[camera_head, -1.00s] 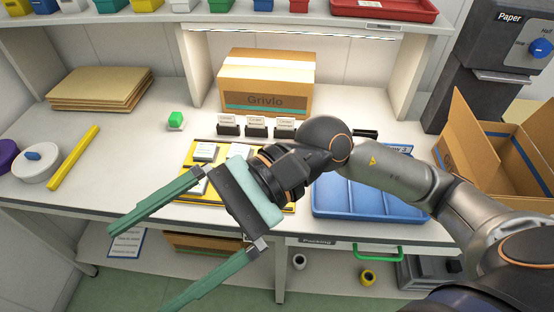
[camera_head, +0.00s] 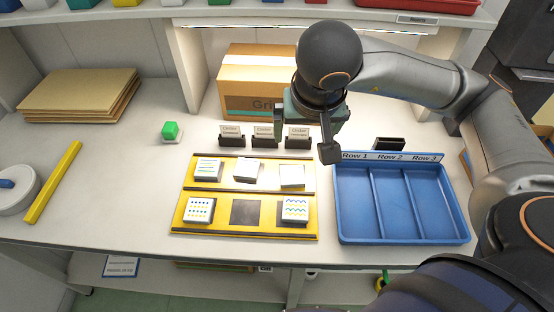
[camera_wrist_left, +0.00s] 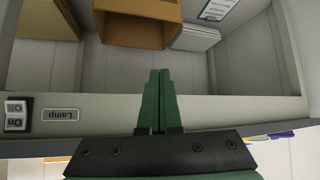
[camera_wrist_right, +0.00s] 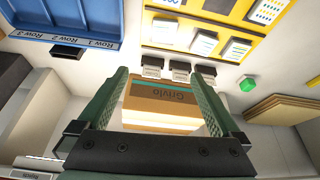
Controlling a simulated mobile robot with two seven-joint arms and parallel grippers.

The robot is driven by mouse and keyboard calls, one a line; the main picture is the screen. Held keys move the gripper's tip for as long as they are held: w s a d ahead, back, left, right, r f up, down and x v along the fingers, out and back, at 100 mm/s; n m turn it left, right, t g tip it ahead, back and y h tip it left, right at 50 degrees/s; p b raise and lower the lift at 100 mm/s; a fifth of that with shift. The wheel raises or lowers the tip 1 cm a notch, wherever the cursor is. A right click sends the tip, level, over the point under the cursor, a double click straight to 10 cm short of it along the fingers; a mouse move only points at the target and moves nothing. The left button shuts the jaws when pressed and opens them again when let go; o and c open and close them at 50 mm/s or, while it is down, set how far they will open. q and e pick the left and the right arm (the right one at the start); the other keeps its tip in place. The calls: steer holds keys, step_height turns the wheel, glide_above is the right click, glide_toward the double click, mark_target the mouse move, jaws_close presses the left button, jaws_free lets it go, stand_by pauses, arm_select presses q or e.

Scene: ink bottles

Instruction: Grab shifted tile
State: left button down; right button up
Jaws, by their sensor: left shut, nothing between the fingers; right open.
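A yellow board (camera_head: 177,222) on the table holds white patterned tiles in two rows. The upper row has a left tile (camera_head: 207,169), a middle tile (camera_head: 248,171) and a right tile (camera_head: 291,176); the middle one looks slightly turned. The lower row has a dotted tile (camera_head: 199,209), an empty dark square (camera_head: 245,212) and a wavy-lined tile (camera_head: 294,209). My right gripper (camera_head: 304,138) is open and empty above the back of the table, behind the board; its fingers also show in the right wrist view (camera_wrist_right: 163,80). My left gripper (camera_wrist_left: 160,75) is shut and empty, outside the head view.
A blue tray (camera_head: 340,215) marked Row 1, Row 2 and Row 3 stands right of the board, its compartments empty. Small card holders (camera_head: 231,140) and a cardboard box (camera_head: 240,75) stand behind the board. A green button (camera_head: 171,130) and a yellow bar (camera_head: 53,182) lie left.

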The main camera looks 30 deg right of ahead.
steer(key=a+b+x, duration=0.1)
steer(key=b+x, duration=0.2)
steer(key=x, duration=0.3)
steer(key=b, duration=0.3)
glide_toward(292, 174)
steer(key=shift+x, duration=1.05)
steer(key=shift+d+f, duration=0.2)
steer(key=shift+f, duration=0.05)
steer(key=x, duration=0.4)
steer(key=shift+a+f, duration=0.1)
steer(key=shift+a, duration=0.05)
steer(key=shift+w+f, duration=0.25)
steer(key=shift+f, duration=0.25)
steer(key=shift+c, duration=0.5)
steer(key=c, duration=1.3)
arm_select(q)
step_height(292, 174, down, 8)
steer(key=d, duration=0.1)
steer(key=shift+w+d+r, duration=0.15)
steer(key=shift+w+d, duration=0.05)
steer(key=shift+w, duration=0.25)
